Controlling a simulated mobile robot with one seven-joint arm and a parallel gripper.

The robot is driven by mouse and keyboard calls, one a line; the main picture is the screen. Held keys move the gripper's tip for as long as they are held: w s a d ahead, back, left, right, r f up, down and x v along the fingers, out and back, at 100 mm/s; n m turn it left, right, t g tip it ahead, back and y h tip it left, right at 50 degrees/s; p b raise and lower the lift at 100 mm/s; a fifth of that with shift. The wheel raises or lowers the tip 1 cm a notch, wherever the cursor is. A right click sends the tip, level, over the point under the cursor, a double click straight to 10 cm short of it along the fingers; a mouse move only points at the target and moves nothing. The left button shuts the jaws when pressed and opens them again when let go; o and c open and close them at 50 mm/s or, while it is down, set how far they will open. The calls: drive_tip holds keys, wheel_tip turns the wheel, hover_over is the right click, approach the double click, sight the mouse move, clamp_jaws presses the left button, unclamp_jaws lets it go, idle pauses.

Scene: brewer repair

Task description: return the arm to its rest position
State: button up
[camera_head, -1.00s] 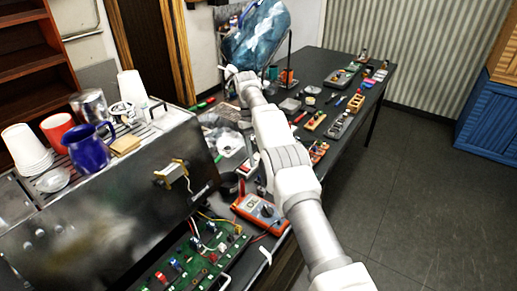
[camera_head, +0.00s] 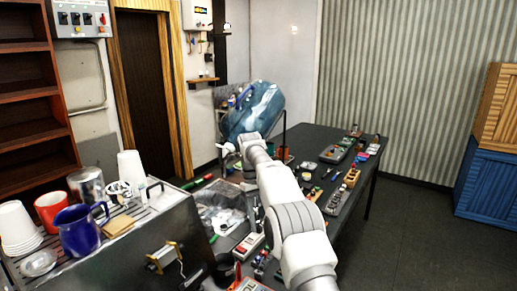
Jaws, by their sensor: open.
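My white arm reaches from the bottom of the picture up over the dark workbench (camera_head: 318,140). My gripper (camera_head: 222,150) is at the far end of the arm, small in view, just left of and below the blue water jug (camera_head: 255,110). It appears open and holds nothing that I can see. The arm hides part of the bench under it.
The brewer (camera_head: 140,250) stands at the left with a blue pitcher (camera_head: 77,228), cups and a can on top. Tools and small parts trays (camera_head: 333,153) line the bench. A blue crate (camera_head: 488,178) is at the right. The floor (camera_head: 415,225) between is clear.

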drive_tip(key=s+d+r+m+t+y+b, duration=0.1)
drive_tip(key=s+d+r+t+b, duration=0.1)
drive_tip(key=s+d+r, duration=0.45)
drive_tip(key=s+d+r+m+t+b, duration=0.1)
drive_tip(key=s+d+r+t, duration=0.2)
drive_tip(key=s+r, duration=0.65)
drive_tip(key=s+d+f+m+t+b, duration=0.1)
drive_tip(key=s+f, duration=0.3)
drive_tip(key=s, duration=0.7)
drive_tip(key=s+d+f+m+t+b, duration=0.1)
drive_tip(key=s+d+f+t+b, duration=0.1)
drive_tip(key=s, duration=0.8)
wheel_tip(320, 180, down, 3)
drive_tip(key=shift+s+d+r+m+t+y, duration=0.15)
drive_tip(key=shift+s+d+m+t+y, duration=0.15)
drive_tip(key=shift+s+d+m, duration=0.15)
